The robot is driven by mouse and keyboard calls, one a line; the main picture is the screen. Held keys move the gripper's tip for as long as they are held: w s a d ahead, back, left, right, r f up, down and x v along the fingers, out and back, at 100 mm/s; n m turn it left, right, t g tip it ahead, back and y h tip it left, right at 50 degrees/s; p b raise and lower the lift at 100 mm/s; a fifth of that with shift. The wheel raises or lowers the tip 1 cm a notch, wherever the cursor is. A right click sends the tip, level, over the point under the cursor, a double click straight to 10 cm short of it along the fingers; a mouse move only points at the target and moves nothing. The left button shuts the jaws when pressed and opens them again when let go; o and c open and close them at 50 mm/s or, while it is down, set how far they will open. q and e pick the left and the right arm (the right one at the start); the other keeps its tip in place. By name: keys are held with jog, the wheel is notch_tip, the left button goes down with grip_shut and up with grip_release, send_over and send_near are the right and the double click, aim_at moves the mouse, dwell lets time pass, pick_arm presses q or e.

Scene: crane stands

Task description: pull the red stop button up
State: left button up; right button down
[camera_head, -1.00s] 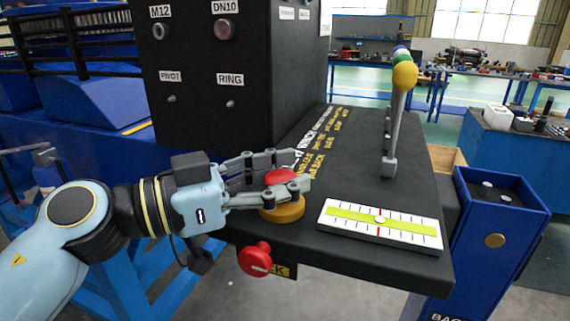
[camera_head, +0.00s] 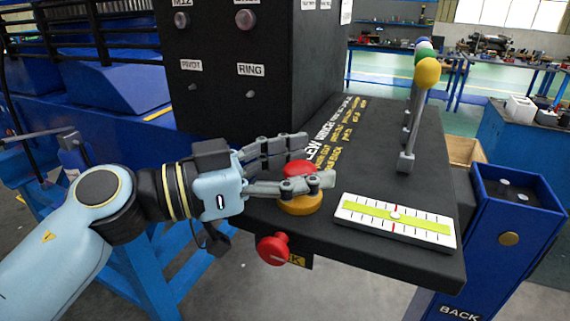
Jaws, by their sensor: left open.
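The red stop button (camera_head: 297,169) sits on a round yellow base (camera_head: 301,205) near the front left of the black console top. My left gripper (camera_head: 318,160) comes in from the left with its fingers spread open. One finger lies on the far side of the button and the other crosses in front of it, hiding part of the red cap and base. I cannot tell whether the fingers touch the cap. My right gripper is not in view.
A red knob (camera_head: 272,248) sticks out of the console's front edge below the button. A white and yellow-green level gauge (camera_head: 396,219) lies to the right. Levers with coloured balls (camera_head: 427,73) stand behind it. A black panel box (camera_head: 250,120) rises at the back left. A blue box (camera_head: 510,240) stands at right.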

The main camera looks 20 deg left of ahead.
pick_arm(q)
jog(key=v, duration=1.2)
jog(key=shift+s, duration=0.1)
dwell(0.4)
